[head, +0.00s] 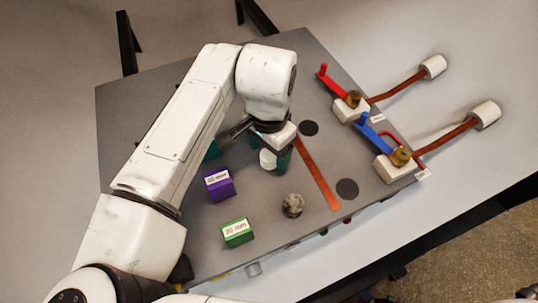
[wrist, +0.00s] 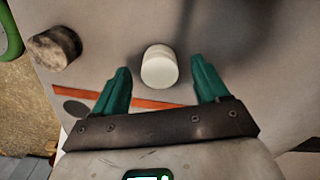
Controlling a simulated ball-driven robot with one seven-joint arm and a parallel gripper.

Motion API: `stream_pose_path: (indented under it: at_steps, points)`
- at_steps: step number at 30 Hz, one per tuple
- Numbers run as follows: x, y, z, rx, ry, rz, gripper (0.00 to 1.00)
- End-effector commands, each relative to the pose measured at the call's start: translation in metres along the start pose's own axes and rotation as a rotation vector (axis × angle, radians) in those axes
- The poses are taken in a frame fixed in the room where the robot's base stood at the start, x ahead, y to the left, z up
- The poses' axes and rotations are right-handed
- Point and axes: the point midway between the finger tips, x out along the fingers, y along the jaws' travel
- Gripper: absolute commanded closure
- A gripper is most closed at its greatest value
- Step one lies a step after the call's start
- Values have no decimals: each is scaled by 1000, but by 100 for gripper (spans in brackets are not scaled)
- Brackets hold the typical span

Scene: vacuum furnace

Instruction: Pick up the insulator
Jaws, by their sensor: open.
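The insulator is a short white cylinder; in the wrist view (wrist: 160,68) it stands on the grey plate between my two teal fingers, toward their tips, with a visible gap on each side. In the head view the insulator (head: 267,159) shows just below my gripper (head: 277,158), partly covered by it. My gripper (wrist: 161,80) is open and holds nothing. I cannot tell the exact height of the fingertips above the plate.
A copper strip (head: 318,175) lies right of my gripper, between two dark discs. A grey-brown lump (head: 293,205), a purple block (head: 219,184) and a green block (head: 237,232) stand nearby. Red (head: 337,86) and blue (head: 378,136) levers with cables are at the right.

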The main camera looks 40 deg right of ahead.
Motion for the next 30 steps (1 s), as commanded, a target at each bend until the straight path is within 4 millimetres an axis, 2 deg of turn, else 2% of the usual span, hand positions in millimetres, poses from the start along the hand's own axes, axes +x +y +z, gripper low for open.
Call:
stream_pose_path:
  at_steps: [4, 12, 30]
  points:
    - [16, 1, 0, 0, -1, 1, 26]
    - [19, 1, 0, 1, 0, 0, 26]
    - [19, 1, 0, 1, 0, 0, 82]
